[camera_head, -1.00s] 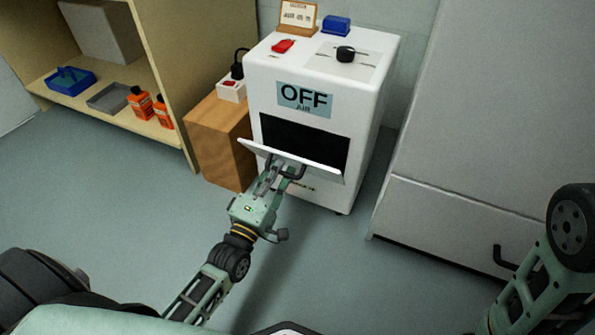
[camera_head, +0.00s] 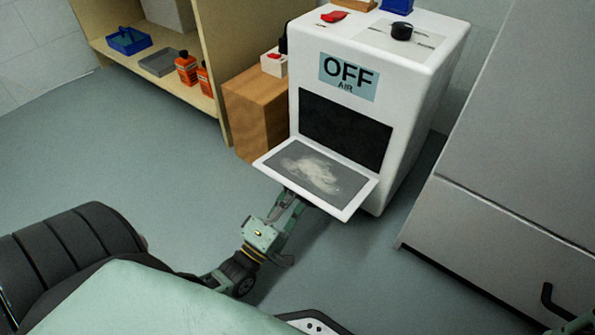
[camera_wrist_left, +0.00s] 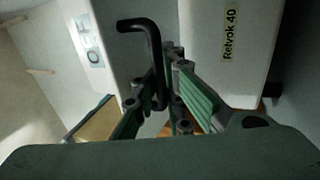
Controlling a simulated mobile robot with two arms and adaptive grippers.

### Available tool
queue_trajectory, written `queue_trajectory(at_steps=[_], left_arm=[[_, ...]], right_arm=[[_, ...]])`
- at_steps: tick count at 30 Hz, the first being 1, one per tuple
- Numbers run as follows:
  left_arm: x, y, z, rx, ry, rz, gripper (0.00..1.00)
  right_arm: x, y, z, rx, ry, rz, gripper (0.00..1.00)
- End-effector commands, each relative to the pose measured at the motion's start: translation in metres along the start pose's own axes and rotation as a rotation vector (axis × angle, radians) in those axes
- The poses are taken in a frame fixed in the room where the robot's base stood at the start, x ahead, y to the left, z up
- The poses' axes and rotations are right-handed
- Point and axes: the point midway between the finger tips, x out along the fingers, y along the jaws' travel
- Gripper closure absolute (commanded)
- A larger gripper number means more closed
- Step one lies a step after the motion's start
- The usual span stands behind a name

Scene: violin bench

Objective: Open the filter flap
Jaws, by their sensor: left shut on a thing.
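The filter flap (camera_head: 285,162) on the front of the white air machine (camera_head: 402,150) is hinged down and sticks out nearly level. Its inner face shows a dark panel with a pale dusty patch (camera_head: 315,172). Behind it the dark opening (camera_head: 345,130) is uncovered. My left gripper (camera_head: 288,197) is under the flap, partly hidden by it. In the left wrist view the black bent handle (camera_wrist_left: 155,55) lies between the fingers of my left gripper (camera_wrist_left: 172,100), which is shut on it.
A wooden block (camera_head: 255,115) stands left of the machine, beside a shelf (camera_head: 190,85) with orange bottles (camera_head: 186,68) and trays. A large grey cabinet (camera_head: 500,150) stands at right. The floor (camera_head: 150,150) in front is clear.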

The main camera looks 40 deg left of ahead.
Motion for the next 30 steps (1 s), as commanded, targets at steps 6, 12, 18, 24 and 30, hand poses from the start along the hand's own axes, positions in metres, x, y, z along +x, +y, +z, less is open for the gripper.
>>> queue_trajectory(at_steps=[6, 12, 18, 24, 30], left_arm=[[-0.007, -0.021, 0.001, -0.007, 0.0, 0.085, 1.0], [-0.007, -0.023, 0.001, -0.009, 0.0, 0.121, 1.0], [-0.007, -0.023, 0.001, -0.009, 0.0, 0.127, 1.0], [-0.006, -0.023, 0.001, -0.009, 0.0, 0.127, 1.0], [-0.006, -0.022, 0.001, -0.006, 0.0, 0.129, 0.83]], right_arm=[[-0.022, -0.005, -0.008, 0.0, 0.0, 0.0, 0.6], [-0.027, -0.006, -0.01, 0.0, 0.0, 0.0, 0.6], [-0.027, -0.006, -0.01, 0.0, 0.0, 0.0, 0.6], [-0.027, -0.006, -0.009, 0.0, 0.0, 0.0, 0.6], [-0.027, -0.005, -0.009, 0.0, -0.001, 0.0, 0.6]])
